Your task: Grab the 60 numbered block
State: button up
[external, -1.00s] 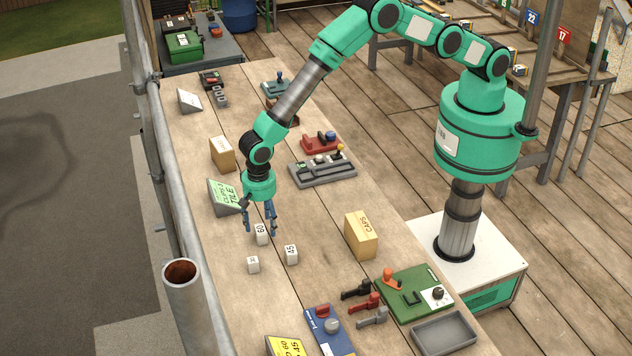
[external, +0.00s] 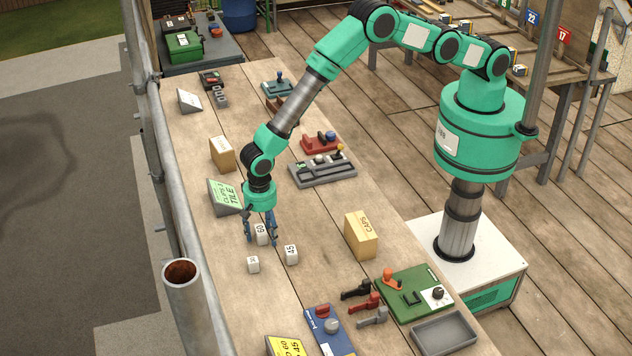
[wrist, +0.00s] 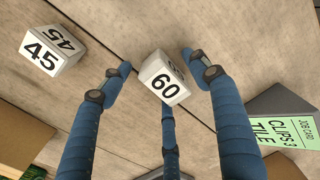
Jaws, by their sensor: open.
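The white block numbered 60 (external: 262,234) stands on the wooden bench; in the wrist view the 60 block (wrist: 162,82) sits between my blue fingers. My gripper (external: 261,238) is open and pointing down, with its fingers around the block. In the wrist view my gripper (wrist: 158,78) has one finger to the left of the block and one to the right, with visible gaps. A third finger shows below the block; whether it touches is unclear. A white block numbered 45 (external: 291,254) stands apart to the right; it also shows in the wrist view (wrist: 50,50).
A smaller white block (external: 253,265) stands in front of the 60 block. A green "CLIPS 3 TILE" card (external: 225,194) stands close behind left. A CAPS box (external: 361,236) is to the right. A cardboard box (external: 222,154) stands farther back.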

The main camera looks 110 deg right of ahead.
aim_at(264, 228)
jog(key=c, duration=1.3)
jog(key=shift+o, duration=0.2)
jog(key=shift+r, duration=0.2)
jog(key=shift+w+r, duration=0.1)
jog(key=shift+r, duration=0.75)
jog(key=shift+s+r, duration=0.25)
jog(key=shift+r, duration=0.55)
jog(key=s, duration=0.5)
jog(key=s+d+r, duration=0.1)
jog(key=s, duration=0.4)
jog(key=s+d, duration=0.1)
jog(key=s, duration=0.4)
jog(key=shift+s+d+r+b, duration=0.15)
jog(key=shift+s+b, duration=0.05)
jog(key=shift+b, duration=0.15)
